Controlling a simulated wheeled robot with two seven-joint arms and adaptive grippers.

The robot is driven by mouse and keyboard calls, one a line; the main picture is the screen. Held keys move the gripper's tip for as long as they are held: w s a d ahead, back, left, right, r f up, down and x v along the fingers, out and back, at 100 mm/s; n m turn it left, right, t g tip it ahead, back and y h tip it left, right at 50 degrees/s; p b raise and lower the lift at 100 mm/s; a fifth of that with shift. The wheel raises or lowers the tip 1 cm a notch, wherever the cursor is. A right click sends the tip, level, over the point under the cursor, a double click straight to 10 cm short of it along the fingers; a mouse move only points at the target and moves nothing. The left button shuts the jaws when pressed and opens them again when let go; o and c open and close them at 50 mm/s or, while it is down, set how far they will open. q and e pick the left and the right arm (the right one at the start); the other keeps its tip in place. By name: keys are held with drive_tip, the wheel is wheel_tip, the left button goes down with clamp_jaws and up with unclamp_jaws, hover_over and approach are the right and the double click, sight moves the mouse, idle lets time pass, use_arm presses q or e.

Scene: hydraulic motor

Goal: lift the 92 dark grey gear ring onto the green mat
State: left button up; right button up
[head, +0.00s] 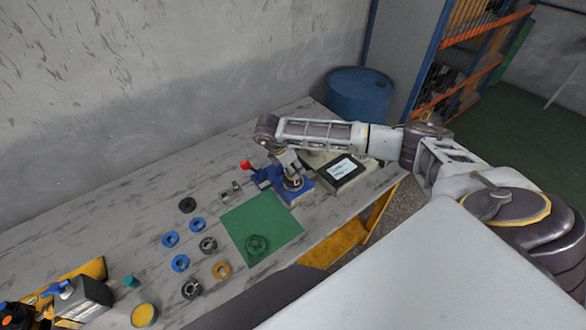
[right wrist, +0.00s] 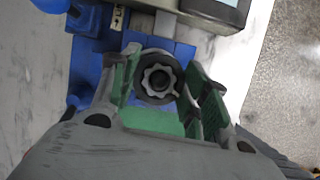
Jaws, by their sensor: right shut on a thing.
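My right gripper (head: 292,184) reaches down over a blue fixture at the right edge of the green mat (head: 236,218). In the right wrist view, a dark grey gear ring (right wrist: 158,80) with a scalloped inner opening sits between the green-padded fingers of the right gripper (right wrist: 163,88). The gripper is shut on this ring, above or in the blue fixture; the gap below it is hard to tell. My left gripper is not in view.
The blue fixture (head: 268,174) and a boxy device with a screen (head: 342,170) stand close to the right gripper. Several blue and dark rings, such as this one (head: 208,245), and an orange ring (head: 221,270) lie left of the mat. Most of the mat is bare.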

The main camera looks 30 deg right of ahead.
wheel_tip(320, 180, up, 10)
drive_tip(key=shift+f+b, duration=0.15)
drive_tip(key=shift+b, duration=0.9)
drive_tip(key=shift+r, duration=0.2)
drive_tip(key=shift+r, duration=0.8)
drive_tip(key=shift+n, duration=0.3)
idle(0.4)
